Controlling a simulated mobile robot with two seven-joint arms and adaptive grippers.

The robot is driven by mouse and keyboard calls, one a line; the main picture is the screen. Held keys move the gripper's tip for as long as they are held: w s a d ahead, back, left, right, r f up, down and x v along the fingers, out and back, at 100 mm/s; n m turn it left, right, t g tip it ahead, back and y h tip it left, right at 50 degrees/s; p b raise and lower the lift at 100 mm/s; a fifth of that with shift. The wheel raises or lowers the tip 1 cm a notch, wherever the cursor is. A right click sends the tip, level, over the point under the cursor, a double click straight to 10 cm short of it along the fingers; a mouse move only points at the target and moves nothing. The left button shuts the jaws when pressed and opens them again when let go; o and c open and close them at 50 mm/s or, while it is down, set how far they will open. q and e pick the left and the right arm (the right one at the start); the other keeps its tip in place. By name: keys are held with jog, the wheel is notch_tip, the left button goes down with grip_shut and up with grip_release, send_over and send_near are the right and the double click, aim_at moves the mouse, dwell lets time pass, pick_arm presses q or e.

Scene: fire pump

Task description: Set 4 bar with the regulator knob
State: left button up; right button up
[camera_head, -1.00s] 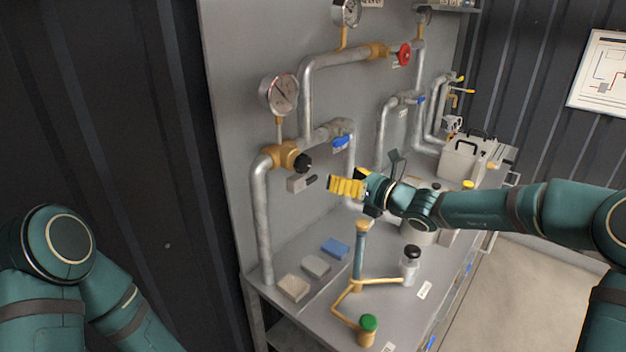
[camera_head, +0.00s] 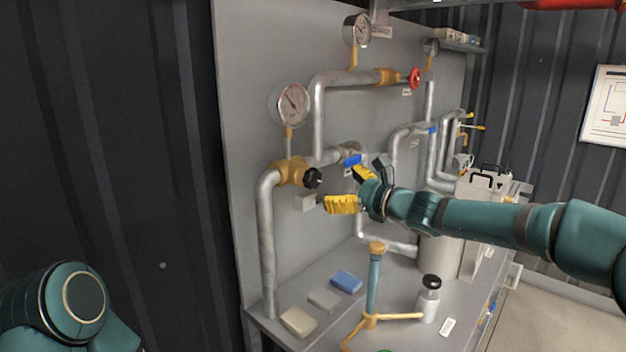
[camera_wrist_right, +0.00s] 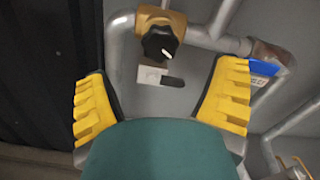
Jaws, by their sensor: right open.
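The black regulator knob (camera_head: 312,178) sits on the brass regulator body (camera_head: 289,171) on the left pipe run. In the right wrist view the knob (camera_wrist_right: 160,42) has a white pointer mark aimed toward its lower right. The round gauge (camera_head: 290,104) stands above the regulator; its reading is too small to tell. My right gripper (camera_head: 348,189), with yellow fingers, is open and empty to the right of the knob and apart from it. In the wrist view the knob lies beyond and between the spread fingers (camera_wrist_right: 162,102). My left gripper is out of view.
A blue valve lever (camera_head: 352,160) is close behind my right gripper. A red handwheel (camera_head: 415,78) is higher up. Sponge-like blocks (camera_head: 323,300) and a jar (camera_head: 428,300) stand on the bench.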

aim_at(316, 178)
jog(key=p+x, duration=0.1)
jog(key=x, duration=0.7)
jog(key=shift+w+a, duration=0.2)
jog(key=shift+c, duration=0.5)
jog(key=c, duration=1.1)
